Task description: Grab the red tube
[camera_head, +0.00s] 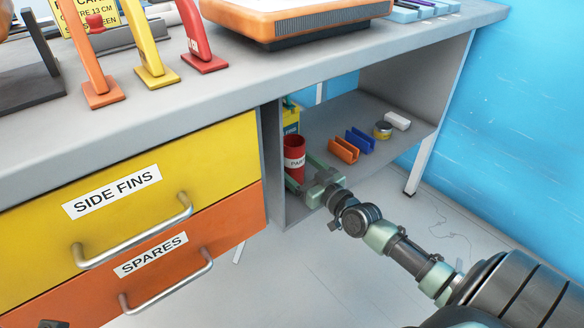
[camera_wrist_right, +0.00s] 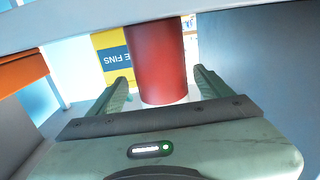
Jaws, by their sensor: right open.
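The red tube (camera_head: 294,160) stands upright on the shelf under the workbench, near the shelf's left wall, with a white label on its side. In the right wrist view the red tube (camera_wrist_right: 158,62) is between the tips of my right gripper (camera_wrist_right: 160,85), with a gap on each side. My right gripper (camera_head: 303,178) is open and reaches into the shelf from the right, low at the tube.
A yellow and blue box (camera_head: 290,116) stands behind the tube. An orange holder (camera_head: 343,151), a blue holder (camera_head: 360,140), a tape roll (camera_head: 383,130) and a white block (camera_head: 397,121) lie on the shelf to the right. The bench top (camera_head: 330,52) hangs over the shelf; drawers (camera_head: 150,195) are left.

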